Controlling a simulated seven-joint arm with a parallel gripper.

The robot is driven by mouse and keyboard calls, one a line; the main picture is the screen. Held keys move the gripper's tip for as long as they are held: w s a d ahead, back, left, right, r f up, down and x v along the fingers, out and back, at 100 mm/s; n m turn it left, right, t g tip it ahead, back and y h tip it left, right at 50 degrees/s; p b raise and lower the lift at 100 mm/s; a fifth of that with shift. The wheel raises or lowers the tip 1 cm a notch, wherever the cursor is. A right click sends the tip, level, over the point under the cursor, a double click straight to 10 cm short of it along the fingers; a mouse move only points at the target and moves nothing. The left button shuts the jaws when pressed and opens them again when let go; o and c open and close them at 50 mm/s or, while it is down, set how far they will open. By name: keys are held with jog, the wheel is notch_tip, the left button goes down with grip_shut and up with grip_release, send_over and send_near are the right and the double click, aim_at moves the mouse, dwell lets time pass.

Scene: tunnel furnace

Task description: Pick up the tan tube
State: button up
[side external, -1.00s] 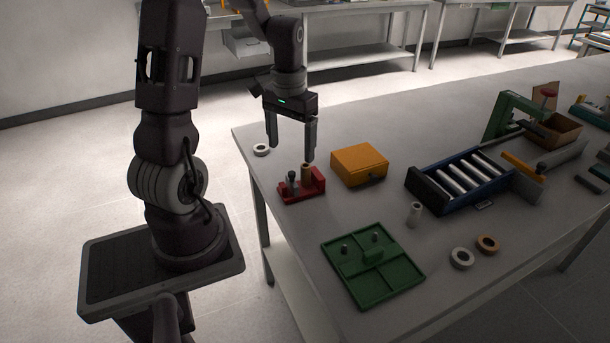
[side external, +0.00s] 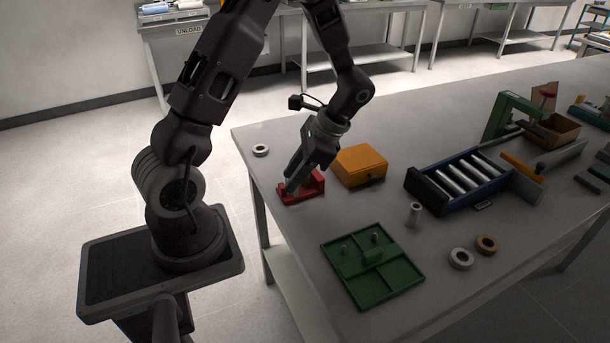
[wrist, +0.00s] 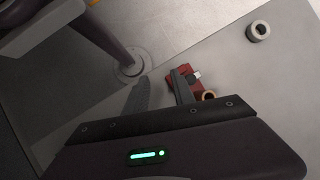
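The tan tube (wrist: 209,95) shows in the wrist view as a small tan ring at the red holder, just right of my right-hand finger. In the side view my gripper hides it. The red holder (side external: 313,194) sits near the table's left edge; it also shows in the wrist view (wrist: 178,75), partly covered by a finger. My gripper (side external: 291,186) is tilted, with its fingertips low over the holder's left part. In the wrist view my gripper (wrist: 160,92) has its fingers apart, with no tube between them. A grey peg (wrist: 196,76) shows beside the tan tube.
A white ring (side external: 260,150) lies behind the holder. An orange box (side external: 360,165) stands close on the right. A green tray (side external: 372,268) lies in front. A grey tube (side external: 414,214), a blue roller tray (side external: 465,182) and two rings, light (side external: 461,258) and copper (side external: 487,244), are further right.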

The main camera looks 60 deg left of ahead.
jog(key=w+m+y, duration=0.1)
jog(key=m+y, duration=0.1)
jog(key=w+m+y, duration=0.1)
jog(key=m+y, duration=0.1)
jog(key=m, duration=0.1)
jog(key=w+f+m+y, duration=0.1)
jog(key=m+y, duration=0.1)
jog(key=shift+d+m, duration=0.3)
jog(key=shift+d, duration=0.05)
jog(key=w+d+m+t+y, duration=0.1)
jog(key=w+m+t+y, duration=0.1)
jog(key=w+m+y, duration=0.2)
jog(key=shift+m+t, duration=0.3)
jog(key=shift+m, duration=0.1)
jog(key=x, duration=1.1)
jog(key=shift+w+a+r, duration=0.15)
jog(key=shift+a+r, duration=0.1)
jog(key=shift+r, duration=0.1)
grip_shut()
